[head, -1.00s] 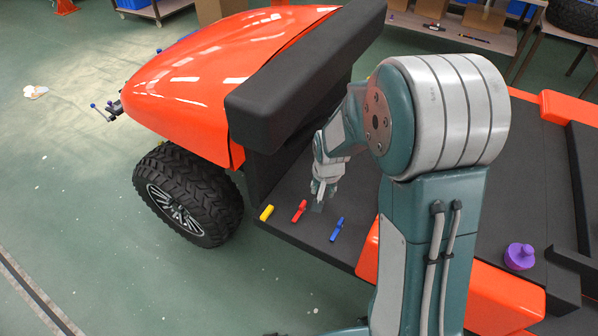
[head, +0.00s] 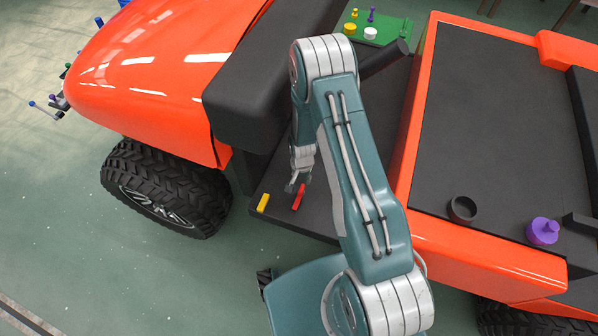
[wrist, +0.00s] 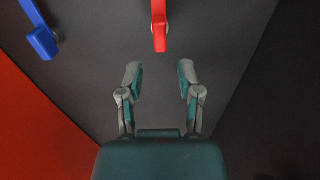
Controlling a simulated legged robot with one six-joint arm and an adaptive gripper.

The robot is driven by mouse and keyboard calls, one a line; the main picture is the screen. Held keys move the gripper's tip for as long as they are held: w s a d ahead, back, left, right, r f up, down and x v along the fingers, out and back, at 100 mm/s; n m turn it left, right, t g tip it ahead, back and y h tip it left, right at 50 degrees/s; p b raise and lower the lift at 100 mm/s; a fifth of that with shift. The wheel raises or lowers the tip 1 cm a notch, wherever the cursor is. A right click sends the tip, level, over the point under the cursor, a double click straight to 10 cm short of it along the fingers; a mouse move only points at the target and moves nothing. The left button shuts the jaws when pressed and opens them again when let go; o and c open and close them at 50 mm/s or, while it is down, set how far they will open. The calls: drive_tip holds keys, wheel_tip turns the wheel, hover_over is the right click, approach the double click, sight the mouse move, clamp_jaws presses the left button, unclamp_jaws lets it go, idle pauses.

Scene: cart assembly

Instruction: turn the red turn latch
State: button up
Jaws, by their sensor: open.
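The red turn latch (head: 299,197) stands on the dark cart floor between the yellow latch and my arm. In the wrist view the red latch (wrist: 159,26) is at the top centre, ahead of the gap between my fingers and apart from them. My gripper (head: 297,183) is close beside the red latch in the head view. The wrist view shows my gripper (wrist: 160,82) open and empty, its two fingers wide apart.
A yellow latch (head: 263,203) sits left of the red one. A blue latch (wrist: 40,35) is at the upper left of the wrist view; my arm hides it in the head view. A purple knob (head: 543,231) and black ring (head: 462,209) are at right.

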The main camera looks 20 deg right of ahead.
sight(301, 188)
wheel_tip(301, 188, down, 7)
drive_tip(key=shift+f, duration=0.1)
clamp_jaws()
